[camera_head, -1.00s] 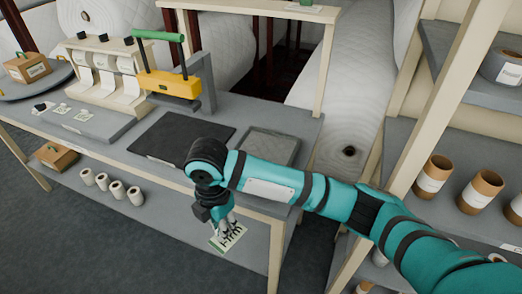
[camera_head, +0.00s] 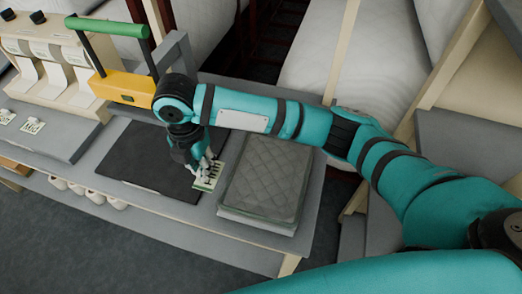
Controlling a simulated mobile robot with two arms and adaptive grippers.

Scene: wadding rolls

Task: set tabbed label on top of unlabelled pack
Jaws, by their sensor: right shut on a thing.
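The tabbed label (camera_head: 207,182) is a small pale card with a green edge and dark markings. My right gripper (camera_head: 204,168) is shut on it and holds it over the gap between the dark mat and the pack, close to the pack's left edge. The pack (camera_head: 265,180) is a grey quilted square at the right of the bench, and its visible top is bare of any label. The label seems to be above bench height; whether it touches the pack cannot be told. My left gripper is not in view.
A dark flat mat (camera_head: 150,162) lies left of the pack. A yellow press with a green handle (camera_head: 122,88) stands behind it. More labels (camera_head: 32,126) lie on the grey board at the left. White rolls (camera_head: 95,196) sit on the lower shelf.

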